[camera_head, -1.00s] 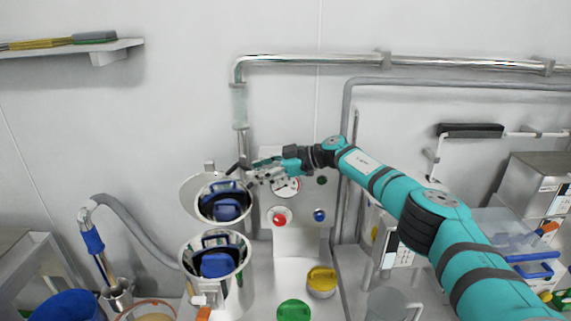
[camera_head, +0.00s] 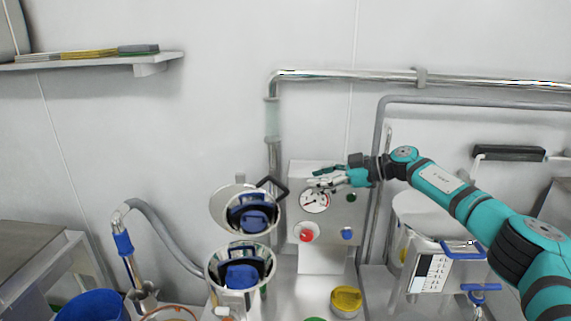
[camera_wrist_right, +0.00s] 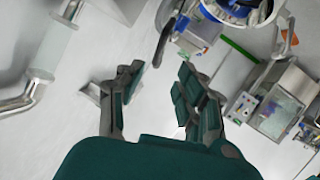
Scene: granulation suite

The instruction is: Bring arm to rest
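My right arm comes in from the right in the head view. Its gripper (camera_head: 318,178) hangs in front of the white control panel (camera_head: 322,256), by the round gauge (camera_head: 314,201). In the right wrist view the two fingers of the right gripper (camera_wrist_right: 158,88) stand apart with nothing between them. To its left in the head view is a steel vessel (camera_head: 213,272) with a tilted lid (camera_head: 227,222) and a dark handle (camera_head: 273,186). The handle is apart from the fingers. My left gripper is not in view.
The panel carries a red knob (camera_head: 306,235) and a blue knob (camera_head: 347,233). A yellow-lidded container (camera_head: 346,299) stands below it. Steel pipes (camera_head: 345,76) run along the wall. A white appliance (camera_head: 432,275) stands beneath my arm.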

